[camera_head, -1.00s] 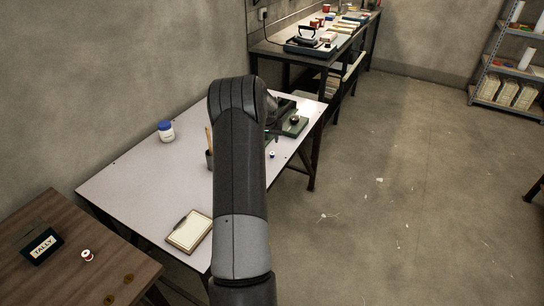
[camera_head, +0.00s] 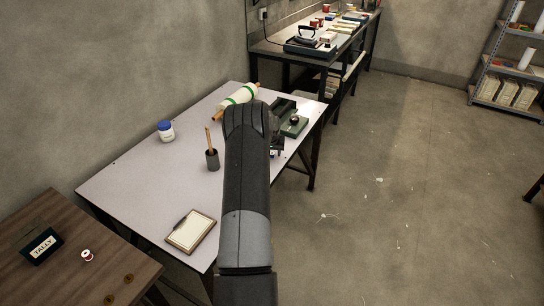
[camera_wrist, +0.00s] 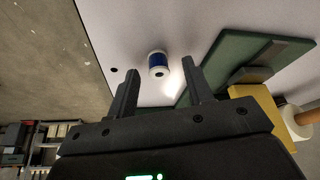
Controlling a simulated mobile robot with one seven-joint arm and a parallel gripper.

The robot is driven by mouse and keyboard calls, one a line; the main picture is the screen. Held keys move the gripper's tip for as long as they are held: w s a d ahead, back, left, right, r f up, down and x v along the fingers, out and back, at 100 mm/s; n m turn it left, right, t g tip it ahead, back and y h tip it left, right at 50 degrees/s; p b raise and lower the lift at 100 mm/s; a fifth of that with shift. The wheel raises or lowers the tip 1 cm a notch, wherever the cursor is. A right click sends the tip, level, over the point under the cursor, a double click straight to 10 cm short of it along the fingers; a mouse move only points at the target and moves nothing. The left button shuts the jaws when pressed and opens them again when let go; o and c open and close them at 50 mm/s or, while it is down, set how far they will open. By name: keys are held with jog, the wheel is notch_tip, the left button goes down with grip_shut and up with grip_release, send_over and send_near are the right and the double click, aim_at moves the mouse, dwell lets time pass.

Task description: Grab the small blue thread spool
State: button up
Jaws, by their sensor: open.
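The small blue thread spool (camera_wrist: 158,59) has white ends and rests on the pale table top (camera_wrist: 115,30) in the wrist view. My gripper (camera_wrist: 159,80) is open, one finger on each side in the picture. The spool lies just beyond the fingertips, roughly centred between them, and nothing is held. In the head view my gripper (camera_head: 277,149) is low over the right side of the table, partly behind my arm. I cannot make out the spool there.
A green board (camera_wrist: 228,62) lies close to the right finger, with a yellow block (camera_wrist: 262,98) nearby. A pen cup (camera_head: 212,160), blue-lidded jar (camera_head: 166,131), clipboard (camera_head: 190,232) and fabric roll (camera_head: 238,96) are also on the table. The table edge is near the spool.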

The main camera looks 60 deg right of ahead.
jog(key=shift+f, duration=0.2)
jog(key=shift+c, duration=0.4)
grip_shut()
jog(key=shift+r, duration=0.15)
